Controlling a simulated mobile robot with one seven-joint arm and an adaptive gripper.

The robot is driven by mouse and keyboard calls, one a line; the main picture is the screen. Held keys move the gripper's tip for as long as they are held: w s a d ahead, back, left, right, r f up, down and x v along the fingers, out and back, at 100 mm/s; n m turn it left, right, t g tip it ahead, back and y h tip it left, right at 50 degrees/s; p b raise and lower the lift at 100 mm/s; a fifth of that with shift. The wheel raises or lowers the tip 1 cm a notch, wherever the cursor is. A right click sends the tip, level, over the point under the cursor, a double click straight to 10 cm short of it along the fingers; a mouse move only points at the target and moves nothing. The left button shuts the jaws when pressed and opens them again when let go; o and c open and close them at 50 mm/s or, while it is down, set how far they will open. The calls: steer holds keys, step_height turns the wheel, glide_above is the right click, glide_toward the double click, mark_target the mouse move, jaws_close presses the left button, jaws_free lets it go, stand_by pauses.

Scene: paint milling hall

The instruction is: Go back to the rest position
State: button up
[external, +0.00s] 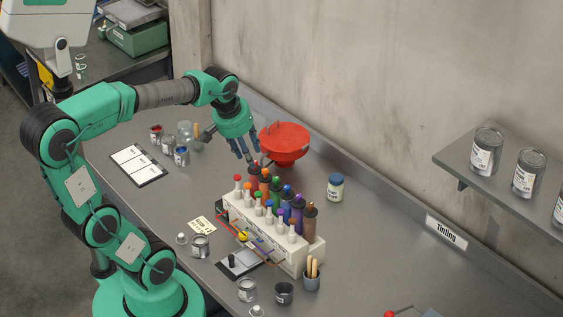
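My gripper (249,158) is at the end of my green arm, pointing down above the far left end of a white rack (307,262) of colored bottles. Its dark fingers are just above or beside the reddish-topped bottle at that end. I cannot tell whether they touch it, or whether they are open or shut. The arm reaches out from the left over the bench. The rack holds a row of dark bottles with colored tops, such as an orange one (264,176), and a front row of white droppers with colored bulbs.
A red funnel-like bowl (285,140) stands close right of my gripper. A jar (335,188), a clipboard (136,166), small cans (181,156) and a cup of sticks (312,280) are on the steel bench (400,250). A wall shelf (470,165) holds cans at right.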

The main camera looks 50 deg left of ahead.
steer(key=s+d+f+m+t+b, duration=0.1)
steer(key=s+d+f+m+b, duration=0.1)
steer(key=s+m, duration=0.4)
steer(key=s+d+b, duration=0.1)
steer(key=s+d, duration=0.1)
steer(key=s, duration=0.1)
steer(key=shift+s+d+f+m+t, duration=0.3)
steer(key=shift+s+d+f+t, duration=0.05)
steer(key=shift+d+f+t, duration=0.05)
stand_by(0.6)
